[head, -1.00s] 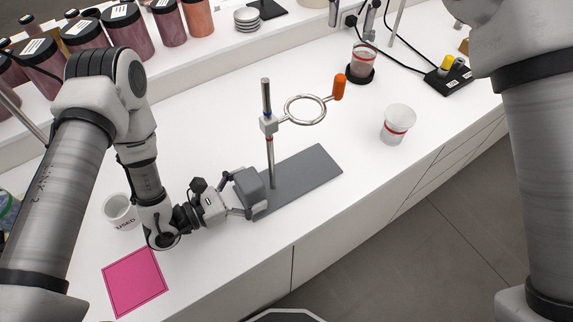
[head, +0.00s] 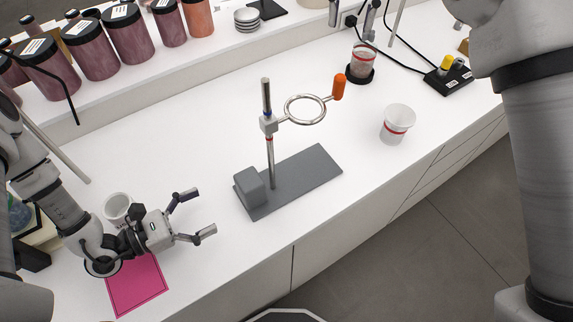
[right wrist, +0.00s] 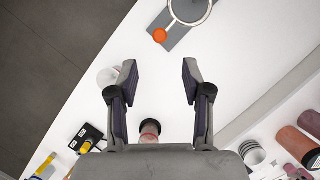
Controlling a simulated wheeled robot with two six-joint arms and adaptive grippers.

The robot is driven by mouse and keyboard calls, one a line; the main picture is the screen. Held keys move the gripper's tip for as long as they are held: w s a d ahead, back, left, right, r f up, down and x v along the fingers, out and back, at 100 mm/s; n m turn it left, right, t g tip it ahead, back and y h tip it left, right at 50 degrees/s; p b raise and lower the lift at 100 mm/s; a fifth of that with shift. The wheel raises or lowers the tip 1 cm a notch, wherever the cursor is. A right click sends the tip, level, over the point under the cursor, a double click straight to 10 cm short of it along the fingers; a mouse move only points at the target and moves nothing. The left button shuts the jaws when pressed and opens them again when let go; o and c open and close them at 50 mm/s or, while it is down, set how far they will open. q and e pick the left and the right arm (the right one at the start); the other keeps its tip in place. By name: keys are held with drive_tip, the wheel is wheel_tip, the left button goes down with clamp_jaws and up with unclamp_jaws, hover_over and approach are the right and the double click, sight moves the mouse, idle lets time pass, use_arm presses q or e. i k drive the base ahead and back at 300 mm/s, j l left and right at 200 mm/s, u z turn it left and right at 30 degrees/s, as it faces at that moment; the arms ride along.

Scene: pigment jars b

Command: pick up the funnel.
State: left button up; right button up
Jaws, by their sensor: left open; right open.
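I cannot make out a funnel in either view. A stand (head: 270,160) with a grey base plate holds an empty metal ring (head: 304,110) with an orange knob (head: 339,87). A grey block (head: 248,187) sits on the base's left end. My left gripper (head: 203,212) is open and empty, left of the stand, beside the white "USED" cup and above the pink mat's edge. My right gripper (right wrist: 159,70) is open and empty in the right wrist view, over bare counter. The orange knob (right wrist: 159,35) shows beyond its fingertips. My right gripper is hidden from the head view.
A white cup with a red band (head: 397,125) stands right of the ring. A banded jar (head: 362,62) stands on a black disk. A power strip (head: 447,76) lies at right. Large pigment jars (head: 125,30) line the back shelf. The pink mat (head: 138,290) lies front left.

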sight(400, 116)
drive_tip(key=k+l, duration=0.85)
